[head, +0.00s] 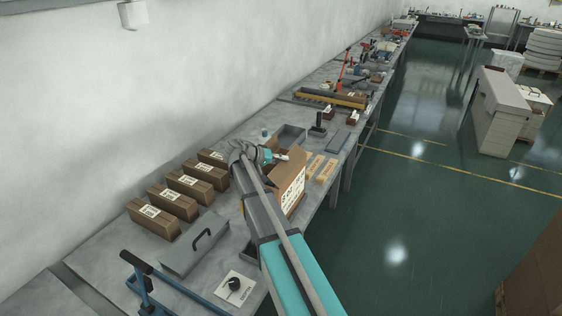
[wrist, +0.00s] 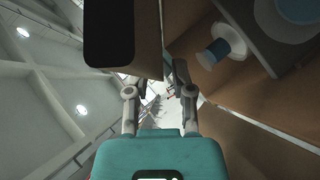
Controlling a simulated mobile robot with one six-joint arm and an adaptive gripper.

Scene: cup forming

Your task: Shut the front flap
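An open cardboard box (head: 289,192) with a printed white label stands on the workbench, partly hidden behind my arm in the head view. A brown panel rises at its top, but I cannot tell which flap it is. My gripper (head: 280,157) is at the top of the box. In the wrist view, the fingers of my gripper (wrist: 157,80) are apart, with nothing clearly held between them. Brown cardboard walls (wrist: 235,125) show close on the right, with a blue-and-white spool-like item (wrist: 214,52) near them. A dark panel at the top cannot be identified.
Several closed brown cartons (head: 172,201) stand left of my arm on the workbench (head: 85,285). A grey case (head: 194,246) lies nearer. Open floor (head: 400,220) lies to the right.

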